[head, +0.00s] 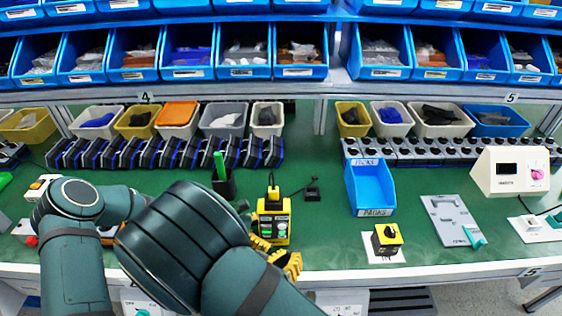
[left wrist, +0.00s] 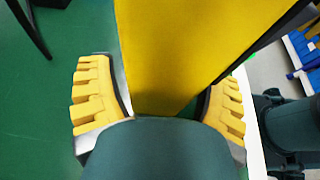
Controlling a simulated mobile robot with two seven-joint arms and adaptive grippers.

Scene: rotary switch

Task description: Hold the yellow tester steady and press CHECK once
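I cannot make out my right gripper in either view. The CHECK label is too small to read.
A blue bin (head: 370,187) and a grey plate (head: 452,220) stand beyond. A black cup (head: 224,183) with a green marker is behind left. My dark arm links cover the front left.

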